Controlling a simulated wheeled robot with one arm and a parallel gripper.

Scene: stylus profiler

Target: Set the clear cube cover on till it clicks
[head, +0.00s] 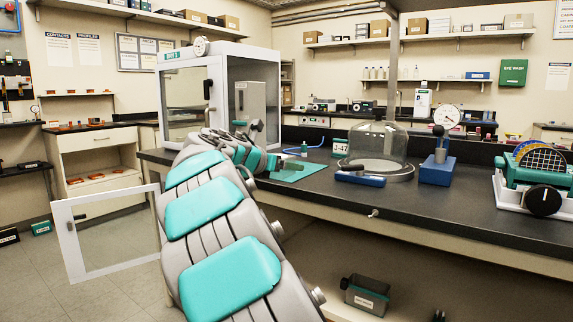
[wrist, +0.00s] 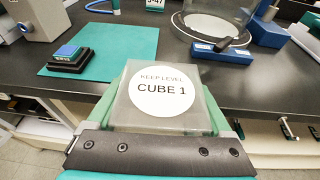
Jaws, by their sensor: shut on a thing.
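In the wrist view, the clear cube cover (wrist: 194,119) carries a round white label (wrist: 162,92) reading "KEEP LEVEL CUBE 1". My gripper (wrist: 165,122) is shut on it, with green fingers along its sides. A small black base (wrist: 73,65) with a blue top (wrist: 68,53) sits on the teal mat (wrist: 118,58), up and left of the cover and apart from it. In the head view, my gripper (head: 262,161) is by the left part of the mat (head: 305,172); the cover is not clearly visible there. The cover's underside is hidden.
A blue press-like stand (head: 437,172) is further right. A glazed cabinet (head: 185,95) stands behind my arm. The bench edge (head: 440,225) runs in front.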

